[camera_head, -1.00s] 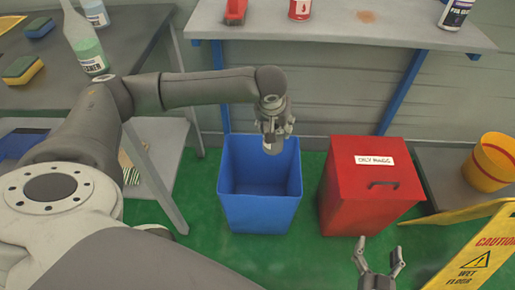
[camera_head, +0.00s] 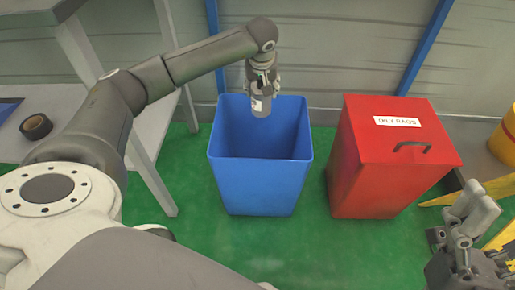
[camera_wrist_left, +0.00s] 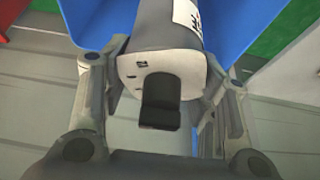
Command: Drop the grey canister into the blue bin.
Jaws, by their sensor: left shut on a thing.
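The grey canister (camera_head: 261,103) has a white label and hangs from my left gripper (camera_head: 262,88), which is shut on it. In the head view it shows against the back rim of the open blue bin (camera_head: 259,188), with its lower end about at rim height. The canister (camera_wrist_left: 168,45) also fills the middle of the left wrist view, between the fingers of my left gripper (camera_wrist_left: 163,95), with blue bin wall (camera_wrist_left: 232,25) behind it. The part of the bin's inside that shows looks empty. My right gripper (camera_head: 468,235) is at the lower right, its finger opening unclear.
A lidded red bin (camera_head: 383,170) with a handle and a white label stands right of the blue bin. A shelf table (camera_head: 75,105) with a dark tape roll (camera_head: 36,126) is at the left. Green floor (camera_head: 262,245) is clear in front of the bins. A yellow bucket (camera_head: 505,140) is partly in view.

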